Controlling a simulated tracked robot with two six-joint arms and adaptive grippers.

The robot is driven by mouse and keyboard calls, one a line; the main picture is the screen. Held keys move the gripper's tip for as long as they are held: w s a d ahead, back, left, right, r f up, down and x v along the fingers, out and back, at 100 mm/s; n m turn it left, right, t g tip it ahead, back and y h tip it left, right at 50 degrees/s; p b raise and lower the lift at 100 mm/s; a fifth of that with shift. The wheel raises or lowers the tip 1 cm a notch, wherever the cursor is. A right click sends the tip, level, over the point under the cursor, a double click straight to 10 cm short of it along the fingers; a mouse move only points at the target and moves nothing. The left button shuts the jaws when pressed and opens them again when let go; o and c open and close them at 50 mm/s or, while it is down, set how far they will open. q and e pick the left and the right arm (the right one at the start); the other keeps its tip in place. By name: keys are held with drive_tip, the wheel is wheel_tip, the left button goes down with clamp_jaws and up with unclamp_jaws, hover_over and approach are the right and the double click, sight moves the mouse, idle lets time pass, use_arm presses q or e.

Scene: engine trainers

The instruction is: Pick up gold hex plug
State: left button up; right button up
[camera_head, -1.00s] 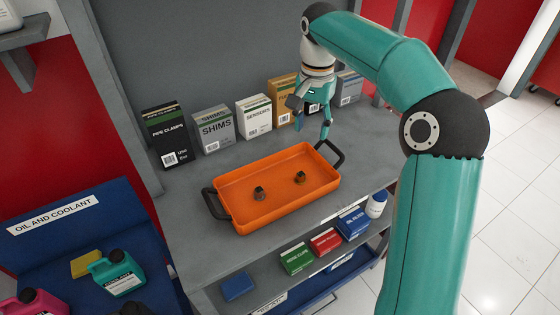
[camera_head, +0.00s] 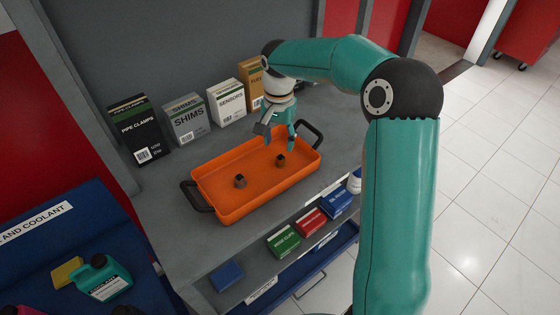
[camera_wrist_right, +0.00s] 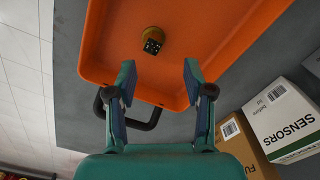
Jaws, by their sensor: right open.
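An orange tray (camera_head: 226,206) with black handles lies on the grey workbench. Two small dark brownish plugs are inside it, a left one (camera_head: 240,181) and a right one (camera_head: 280,160); their colours are hard to tell apart in the head view. In the right wrist view one plug (camera_wrist_right: 153,40) shows a gold-brown side and a dark face with light dots. My right gripper (camera_head: 279,138) is open and empty, pointing down above the tray's right part, near the right plug. In the wrist view its fingertips (camera_wrist_right: 158,72) are apart, with the plug beyond them. My left gripper is out of view.
Several boxes, including pipe clamps (camera_head: 135,132), shims (camera_head: 186,120) and sensors (camera_head: 226,102), stand behind the tray. Green (camera_head: 284,241), red (camera_head: 311,221) and blue (camera_head: 337,203) boxes sit on the shelf below. A teal jug (camera_head: 104,280) stands at lower left.

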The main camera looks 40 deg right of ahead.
sight(281, 156)
drive_tip(key=f, duration=0.2)
drive_tip(key=s+f+p, duration=0.1)
drive_tip(key=f, duration=0.1)
drive_tip(key=shift+a, duration=0.1)
drive_tip(key=shift+f, duration=0.55)
clamp_jaws()
